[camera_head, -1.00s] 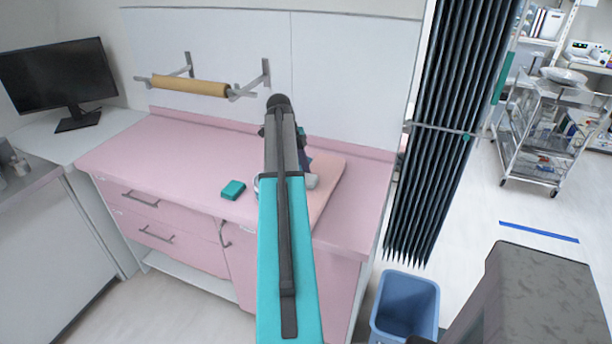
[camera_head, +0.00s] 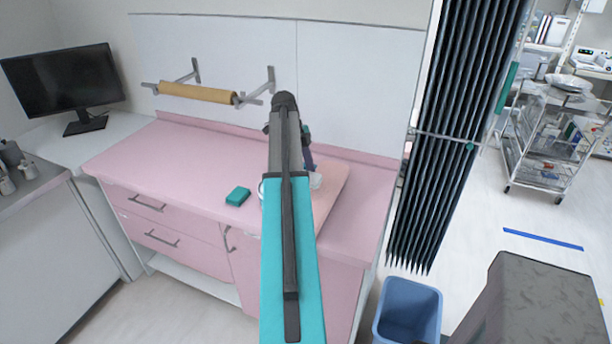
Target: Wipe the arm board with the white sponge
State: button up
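The arm board (camera_head: 333,186) is a flat salmon-pink board on the right part of the pink counter, partly hidden behind my arm. A small whitish thing (camera_head: 316,181), probably the white sponge, shows just right of my arm over the board. My gripper (camera_head: 312,174) is at this whitish thing, under the dark wrist. Its fingers are too small and too covered to tell whether they are shut on it. I cannot tell whether the whitish thing touches the board.
A teal block (camera_head: 238,196) lies on the counter (camera_head: 180,170) left of my arm. A pale curved rim (camera_head: 261,190) shows beside my arm. A paper roll (camera_head: 198,92) hangs on the wall behind. A dark curtain (camera_head: 455,130) and blue bin (camera_head: 408,312) stand at right.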

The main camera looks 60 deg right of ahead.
jog(key=shift+r+p, duration=0.5)
jog(key=shift+r, duration=0.75)
jog(key=shift+r, duration=0.1)
jog(key=shift+r+p, duration=0.8)
jog(key=shift+r, duration=0.6)
jog(key=shift+w, duration=0.1)
jog(key=w+a+n+t+h+b, duration=0.3)
jog(key=w+a+n, duration=1.4)
jog(key=w+a, duration=0.95)
jog(key=w+a+n+t+y+b, duration=0.1)
jog(key=w+a+n, duration=0.2)
jog(key=a, duration=0.9)
jog(key=w+a+n+t+y+b, duration=0.1)
jog(key=w+a+n, duration=0.2)
jog(key=a+n, duration=0.6)
jog(key=w+a+n+t+y+b, duration=0.1)
jog(key=w+a+n, duration=0.2)
jog(key=a, duration=1.3)
jog(key=n, duration=0.3)
jog(key=shift+w+a+r+t, duration=0.15)
jog(key=shift+w+r+t, duration=0.05)
jog(key=shift+w+t, duration=0.2)
